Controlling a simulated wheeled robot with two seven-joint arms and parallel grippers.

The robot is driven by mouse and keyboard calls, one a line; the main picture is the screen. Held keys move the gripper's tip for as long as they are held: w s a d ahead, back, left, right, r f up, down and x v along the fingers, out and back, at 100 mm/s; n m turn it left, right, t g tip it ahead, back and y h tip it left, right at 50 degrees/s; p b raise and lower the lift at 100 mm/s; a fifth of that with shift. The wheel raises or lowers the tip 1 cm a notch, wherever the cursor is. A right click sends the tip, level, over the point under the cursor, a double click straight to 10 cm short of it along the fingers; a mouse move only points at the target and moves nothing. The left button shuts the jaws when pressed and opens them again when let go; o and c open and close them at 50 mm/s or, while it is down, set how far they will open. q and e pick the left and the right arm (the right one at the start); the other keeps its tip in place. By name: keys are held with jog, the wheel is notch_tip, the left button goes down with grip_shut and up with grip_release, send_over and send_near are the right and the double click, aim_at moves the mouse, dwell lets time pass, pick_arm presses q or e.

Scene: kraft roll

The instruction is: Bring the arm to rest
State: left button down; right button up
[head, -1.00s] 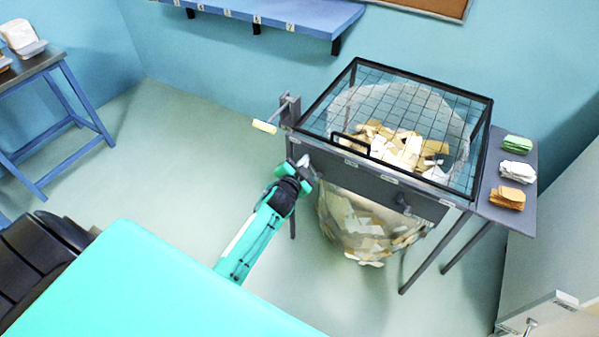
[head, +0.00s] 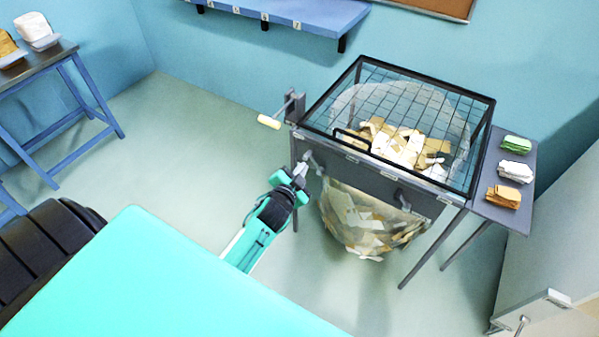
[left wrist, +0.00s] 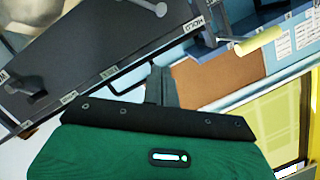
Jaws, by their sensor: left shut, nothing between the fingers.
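My left gripper (head: 301,170) is in front of the left end of the dark front panel (head: 375,178) of a wire-lidded table. It is shut with nothing between its fingers. In the left wrist view its closed fingers (left wrist: 161,86) stick out past the black and green wrist cover. They appear apart from the panel, and a grey lever knob shows at that view's top. My right gripper is not in view.
The table's mesh lid (head: 400,110) is down over a clear bag of paper scraps (head: 370,225). A crank with a cream handle (head: 269,122) juts from its left corner. Green, white and orange stacks (head: 503,196) lie on the right shelf. Open floor (head: 190,150) lies left.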

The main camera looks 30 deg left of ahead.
pick_arm(q)
jog(key=shift+s+r, duration=0.15)
jog(key=shift+s, duration=0.45)
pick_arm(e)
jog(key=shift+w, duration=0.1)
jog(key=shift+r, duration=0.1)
